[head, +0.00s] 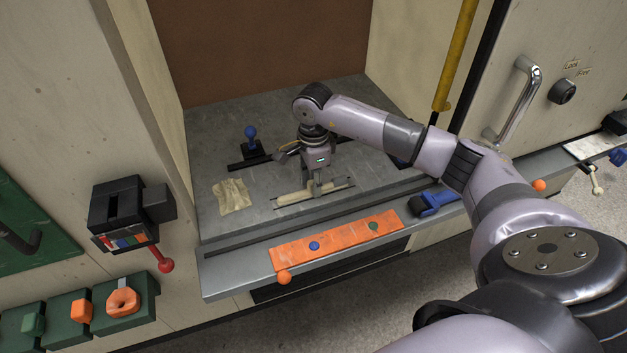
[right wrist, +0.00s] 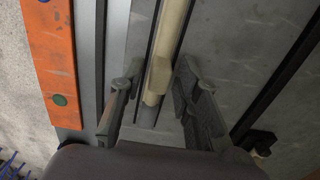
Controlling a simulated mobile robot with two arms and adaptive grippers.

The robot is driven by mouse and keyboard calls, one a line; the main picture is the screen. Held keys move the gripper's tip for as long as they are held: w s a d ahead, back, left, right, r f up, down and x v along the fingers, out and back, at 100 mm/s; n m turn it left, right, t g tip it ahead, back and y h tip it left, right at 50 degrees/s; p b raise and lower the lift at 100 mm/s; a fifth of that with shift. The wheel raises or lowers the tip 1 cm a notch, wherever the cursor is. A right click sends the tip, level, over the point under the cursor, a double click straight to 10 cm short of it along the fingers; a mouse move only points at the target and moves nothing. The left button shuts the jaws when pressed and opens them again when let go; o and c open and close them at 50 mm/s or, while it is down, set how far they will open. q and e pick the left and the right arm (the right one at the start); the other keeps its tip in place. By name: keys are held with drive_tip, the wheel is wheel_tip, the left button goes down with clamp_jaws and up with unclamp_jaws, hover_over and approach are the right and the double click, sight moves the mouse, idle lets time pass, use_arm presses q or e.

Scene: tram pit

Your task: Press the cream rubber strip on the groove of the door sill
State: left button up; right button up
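The cream rubber strip (head: 293,198) lies along the groove (head: 338,187) of the grey door sill (head: 345,112), between two thin dark rails. In the right wrist view the strip (right wrist: 170,40) runs down between the rails and ends between my fingers, with bare groove (right wrist: 149,117) beyond its end. I cannot tell how deep it sits. My right gripper (head: 314,190) points down over the strip. In the right wrist view its fingers (right wrist: 158,70) stand apart on either side of the strip, with gaps showing. My left gripper is not in view.
An orange bar (head: 337,241) with coloured knobs lies along the sill's front. A blue-handled tool (head: 432,203) is right of it. A cream cloth (head: 232,196) and a blue-knobbed dark fixture (head: 250,150) are left and behind. A yellow pole (head: 455,55) stands at right.

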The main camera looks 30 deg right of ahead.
drive_tip(key=shift+o, duration=0.6)
drive_tip(key=shift+r, duration=0.1)
wheel_tip(320, 180, up, 12)
idle(0.6)
